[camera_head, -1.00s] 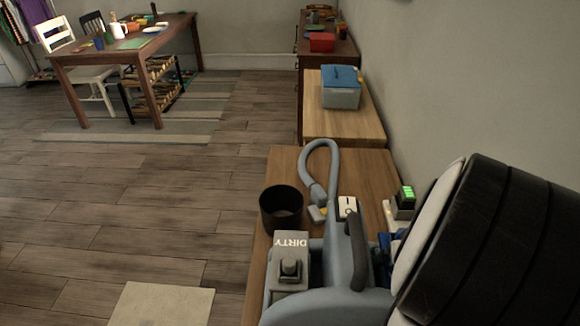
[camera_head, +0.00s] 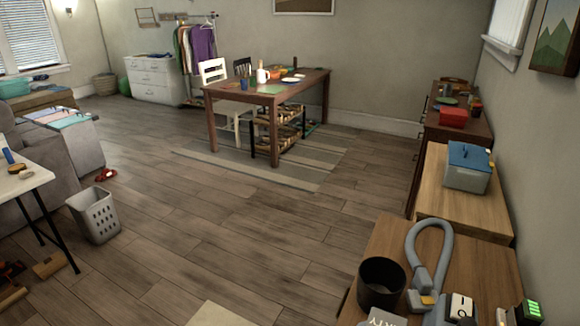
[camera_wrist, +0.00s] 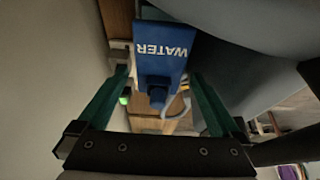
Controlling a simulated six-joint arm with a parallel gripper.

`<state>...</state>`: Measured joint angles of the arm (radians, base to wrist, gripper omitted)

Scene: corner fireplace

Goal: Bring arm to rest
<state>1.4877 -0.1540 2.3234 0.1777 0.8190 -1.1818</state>
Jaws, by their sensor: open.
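My gripper (camera_wrist: 160,75) shows in the wrist view with its two green fingers spread apart. A blue water tank (camera_wrist: 160,50), labelled WATER, shows ahead, in line with the gap between the fingers. I see no contact and nothing gripped; the distance to it is hard to judge. My arm and gripper are not visible in the head view.
In the head view, a wooden surface (camera_head: 395,232) at lower right bears a black cup (camera_head: 381,285), a grey-blue hose (camera_head: 440,240) and a partly cut-off grey tank (camera_head: 384,318). A blue-lidded box (camera_head: 467,170) stands beyond. The floor (camera_head: 240,235) is largely open; a basket (camera_head: 97,218) stands left.

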